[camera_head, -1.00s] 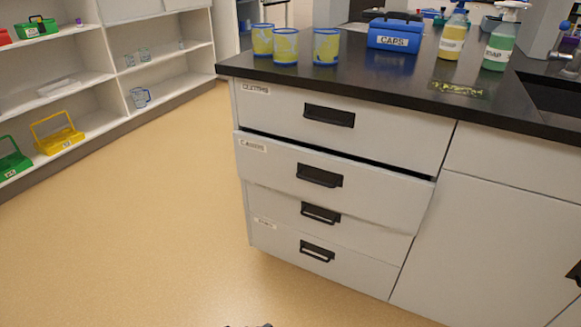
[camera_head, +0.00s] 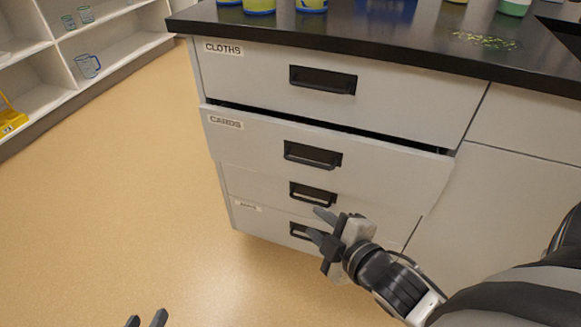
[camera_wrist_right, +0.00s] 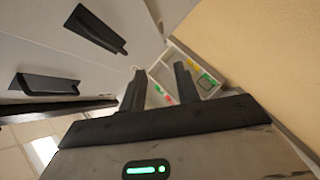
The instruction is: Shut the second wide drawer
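The second wide drawer (camera_head: 245,145), labelled CARDS, stands a little out from the cabinet, with a dark gap above its front. Its black handle (camera_head: 312,155) is in the middle of the front. My right gripper (camera_head: 317,223) is open and empty in front of the lower drawers, below and apart from that handle; its fingers also show spread in the right wrist view (camera_wrist_right: 160,82). My left gripper (camera_head: 146,319) shows only its two separated fingertips at the bottom edge, over the floor.
The CLOTHS drawer (camera_head: 260,75) above looks shut. Lower drawers carry black handles (camera_head: 313,193). The dark countertop (camera_head: 400,42) overhangs the drawers and holds cups and bottles. Shelves (camera_head: 110,40) stand at the far left. The floor (camera_head: 120,200) left of the cabinet is clear.

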